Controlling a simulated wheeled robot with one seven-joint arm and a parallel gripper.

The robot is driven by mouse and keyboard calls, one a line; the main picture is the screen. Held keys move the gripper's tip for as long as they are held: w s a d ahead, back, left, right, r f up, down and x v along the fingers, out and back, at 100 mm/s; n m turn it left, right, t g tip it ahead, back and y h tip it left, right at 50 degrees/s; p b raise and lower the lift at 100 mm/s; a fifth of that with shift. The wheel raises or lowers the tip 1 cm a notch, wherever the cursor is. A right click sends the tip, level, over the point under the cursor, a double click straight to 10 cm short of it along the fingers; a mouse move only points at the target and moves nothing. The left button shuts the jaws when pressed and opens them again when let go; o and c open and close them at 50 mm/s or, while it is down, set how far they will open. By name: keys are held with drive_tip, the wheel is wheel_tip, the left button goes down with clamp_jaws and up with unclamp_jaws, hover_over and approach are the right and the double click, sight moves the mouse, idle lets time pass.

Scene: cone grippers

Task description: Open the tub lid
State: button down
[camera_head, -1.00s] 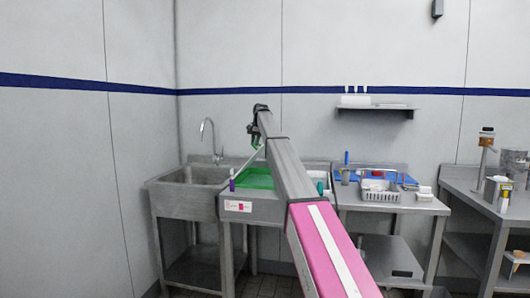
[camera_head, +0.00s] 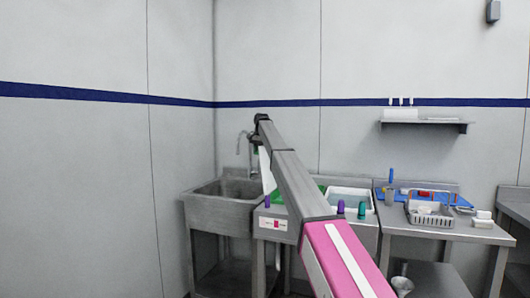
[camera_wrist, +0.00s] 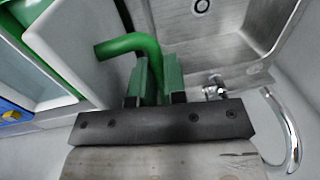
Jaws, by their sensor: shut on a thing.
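My gripper (camera_wrist: 158,72) is shut on a green bent handle (camera_wrist: 128,43) in the wrist view. The handle's far end reaches a pale panel with a green edge, which looks like the tub lid (camera_wrist: 85,55). In the head view the lid shows as a steep pale panel (camera_head: 266,172) beside my arm, standing tilted up. A green surface (camera_head: 279,196) of the tub lies at its foot, partly behind my arm. My gripper's fingers are hidden in the head view.
A steel sink (camera_head: 222,204) with a tap (camera_head: 240,142) stands left of the tub. An open white basin (camera_head: 350,194) with purple and teal knobs in front is right of my arm. Farther right, a steel table holds a grey basket (camera_head: 430,212).

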drive_tip(key=shift+w+a+f+h, duration=0.1)
drive_tip(key=shift+a+h, duration=0.05)
drive_tip(key=shift+a, duration=0.25)
drive_tip(key=shift+w+a+f+h, duration=0.1)
drive_tip(key=shift+a+h, duration=0.05)
drive_tip(key=shift+a, duration=0.3)
drive_tip(key=c, duration=1.2)
unclamp_jaws()
drive_tip(key=shift+w+a, duration=0.1)
drive_tip(key=shift+o, duration=0.2)
drive_tip(key=shift+r, duration=0.15)
wheel_tip(320, 180, up, 11)
drive_tip(key=shift+d+f, duration=0.2)
drive_tip(key=shift+d, duration=0.15)
drive_tip(key=shift+s, duration=0.2)
